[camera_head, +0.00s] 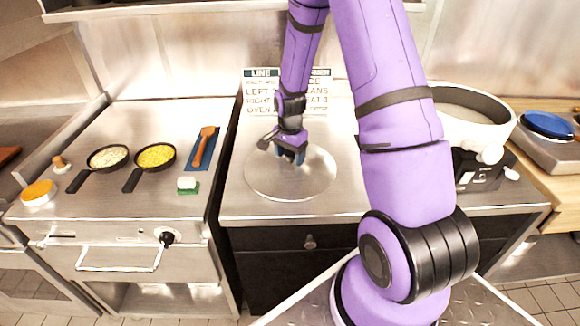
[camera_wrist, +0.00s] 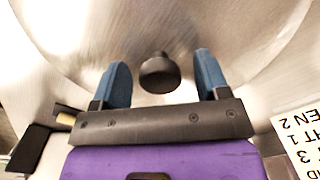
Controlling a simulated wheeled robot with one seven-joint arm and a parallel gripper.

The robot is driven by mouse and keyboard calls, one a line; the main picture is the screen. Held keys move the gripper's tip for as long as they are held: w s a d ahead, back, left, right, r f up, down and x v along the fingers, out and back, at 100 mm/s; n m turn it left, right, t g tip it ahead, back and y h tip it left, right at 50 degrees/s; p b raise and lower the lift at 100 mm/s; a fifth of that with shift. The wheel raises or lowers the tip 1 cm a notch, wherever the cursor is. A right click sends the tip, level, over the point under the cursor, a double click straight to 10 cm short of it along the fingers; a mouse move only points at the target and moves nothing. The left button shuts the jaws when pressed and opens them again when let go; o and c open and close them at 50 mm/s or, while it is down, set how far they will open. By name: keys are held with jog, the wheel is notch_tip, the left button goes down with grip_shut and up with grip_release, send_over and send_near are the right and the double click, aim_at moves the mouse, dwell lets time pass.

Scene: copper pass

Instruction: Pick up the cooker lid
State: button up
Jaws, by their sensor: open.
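The cooker lid (camera_head: 262,180) is a wide round silver metal disc lying on the steel counter in the middle of the head view. In the wrist view the lid (camera_wrist: 235,40) fills most of the upper picture, and its dark round knob (camera_wrist: 159,74) stands up from it. My gripper (camera_head: 291,158) is over the lid, pointing down. In the wrist view my gripper (camera_wrist: 163,80) is open, with one blue finger on each side of the knob and a gap on both sides. The knob is hidden behind the fingers in the head view.
A white round cooker (camera_head: 462,125) stands open on the counter to the right. A printed sign (camera_head: 262,92) stands behind.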

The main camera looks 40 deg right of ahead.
jog(key=c, duration=1.2)
jog(key=shift+c, duration=0.2)
